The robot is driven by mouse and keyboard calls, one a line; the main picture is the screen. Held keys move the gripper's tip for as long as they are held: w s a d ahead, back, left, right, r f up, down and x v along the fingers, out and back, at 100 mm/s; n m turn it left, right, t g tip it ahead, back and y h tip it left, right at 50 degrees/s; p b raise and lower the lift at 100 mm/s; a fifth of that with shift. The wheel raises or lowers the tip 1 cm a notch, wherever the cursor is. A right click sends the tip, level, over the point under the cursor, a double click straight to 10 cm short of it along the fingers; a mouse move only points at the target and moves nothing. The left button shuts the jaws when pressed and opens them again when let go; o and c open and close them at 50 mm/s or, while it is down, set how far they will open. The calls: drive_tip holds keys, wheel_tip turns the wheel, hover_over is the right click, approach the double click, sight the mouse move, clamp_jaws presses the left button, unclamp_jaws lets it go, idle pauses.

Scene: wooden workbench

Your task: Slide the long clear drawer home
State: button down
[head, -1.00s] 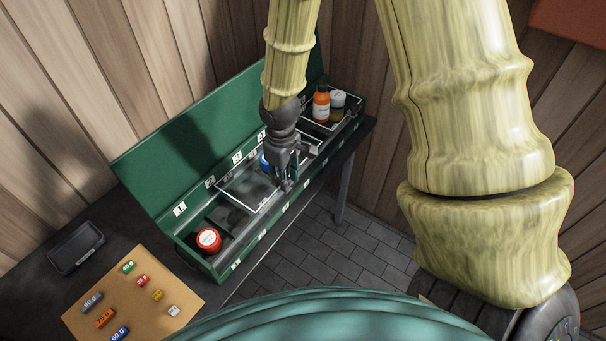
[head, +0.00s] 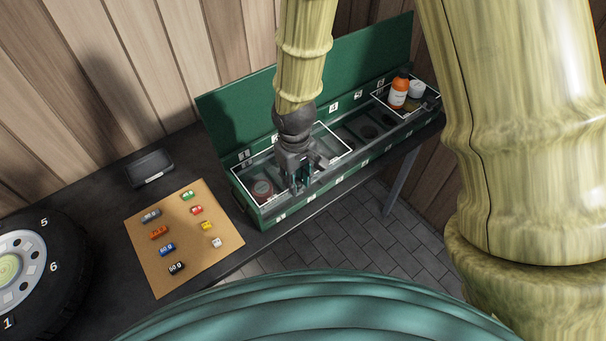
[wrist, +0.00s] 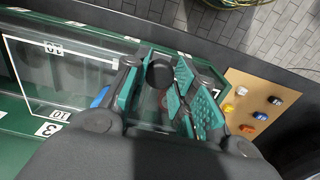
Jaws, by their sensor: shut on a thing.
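The long clear drawer (head: 335,137), with a white rim, lies over the left end of the long green toolbox (head: 272,215). A jar with a red lid (head: 262,190) shows through or beside its left end. In the wrist view the clear drawer (wrist: 62,85) spreads to the left of my gripper. My gripper (head: 303,184) points down at the front side of the drawer, and its teal fingers (wrist: 183,98) are shut on it. The exact grasped part is hidden by the fingers. A small blue thing (wrist: 99,97) shows beside the gripper in the wrist view.
A shorter white-rimmed tray (head: 425,104) at the toolbox's right end holds an orange bottle (head: 399,92) and a white-capped jar (head: 416,89). The raised green lid (head: 355,60) stands behind. A board with small weights (head: 185,240), a black tray (head: 150,167) and a numbered wheel (head: 60,270) are at left.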

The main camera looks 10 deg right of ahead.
drive_tip(key=shift+a, duration=0.15)
drive_tip(key=c, duration=1.1)
unclamp_jaws()
drive_tip(key=shift+s+a, duration=0.1)
drive_tip(key=shift+a, duration=0.1)
drive_tip(key=shift+c, duration=0.2)
drive_tip(key=shift+d+r, duration=0.1)
drive_tip(key=shift+d, duration=0.1)
wheel_tip(320, 180, up, 12)
drive_tip(key=shift+a, duration=0.1)
